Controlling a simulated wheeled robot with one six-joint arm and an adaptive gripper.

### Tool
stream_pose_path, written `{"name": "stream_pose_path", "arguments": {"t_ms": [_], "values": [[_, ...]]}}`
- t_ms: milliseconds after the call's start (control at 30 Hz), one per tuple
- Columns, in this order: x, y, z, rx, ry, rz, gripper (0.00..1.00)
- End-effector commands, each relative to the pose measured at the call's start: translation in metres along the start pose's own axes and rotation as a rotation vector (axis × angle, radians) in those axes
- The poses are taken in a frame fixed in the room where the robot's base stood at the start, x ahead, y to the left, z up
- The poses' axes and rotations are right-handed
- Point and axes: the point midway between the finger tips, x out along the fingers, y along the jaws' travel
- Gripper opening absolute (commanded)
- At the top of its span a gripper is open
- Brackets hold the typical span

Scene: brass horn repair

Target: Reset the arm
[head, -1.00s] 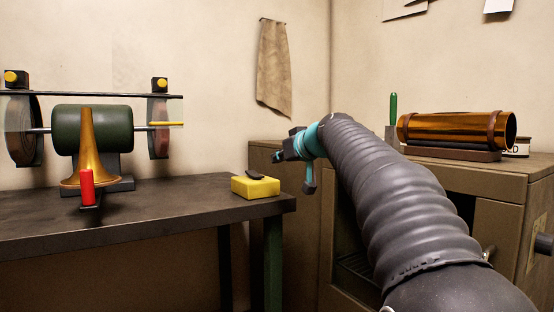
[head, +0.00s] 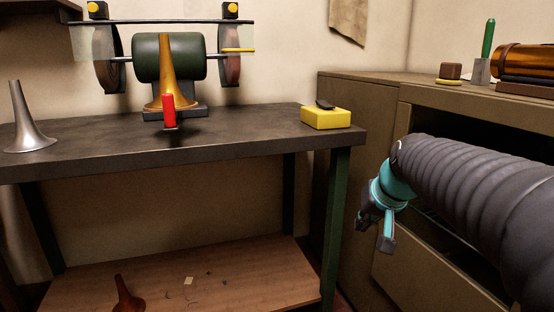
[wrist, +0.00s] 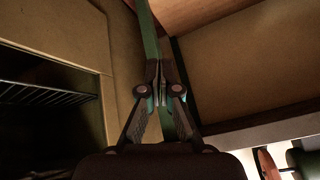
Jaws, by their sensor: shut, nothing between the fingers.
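My gripper (head: 374,232) is in the head view at the end of my dark ribbed arm, low in front of the cabinet and right of the bench's green leg. It is teal and dark, and points downward. In the wrist view its fingers (wrist: 168,75) are together with nothing between them.
The workbench (head: 250,136) carries a grinder (head: 172,58), a brass bell on its stand, a grey horn bell (head: 27,120) and a yellow block (head: 326,118). The brown cabinet (head: 357,84) has an opening with a wire rack (wrist: 42,94). A lower shelf (head: 230,275) holds a dark red-brown bell.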

Motion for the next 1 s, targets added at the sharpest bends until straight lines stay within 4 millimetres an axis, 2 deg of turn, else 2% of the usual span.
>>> {"name": "stream_pose_path", "arguments": {"t_ms": [33, 200, 300, 433, 567, 700, 1000], "values": [[-0.005, 0.001, 0.032, -0.003, -0.032, 0.023, 0.00], [-0.015, 0.011, 0.126, -0.027, -0.118, 0.099, 0.00], [-0.021, 0.016, 0.173, -0.063, -0.146, 0.132, 0.00], [-0.029, 0.020, 0.217, -0.120, -0.152, 0.151, 0.00], [-0.040, 0.016, 0.234, -0.149, -0.120, 0.142, 0.00], [-0.053, 0.011, 0.231, -0.166, -0.076, 0.129, 0.00], [-0.055, 0.009, 0.230, -0.171, -0.069, 0.126, 0.00]]}}
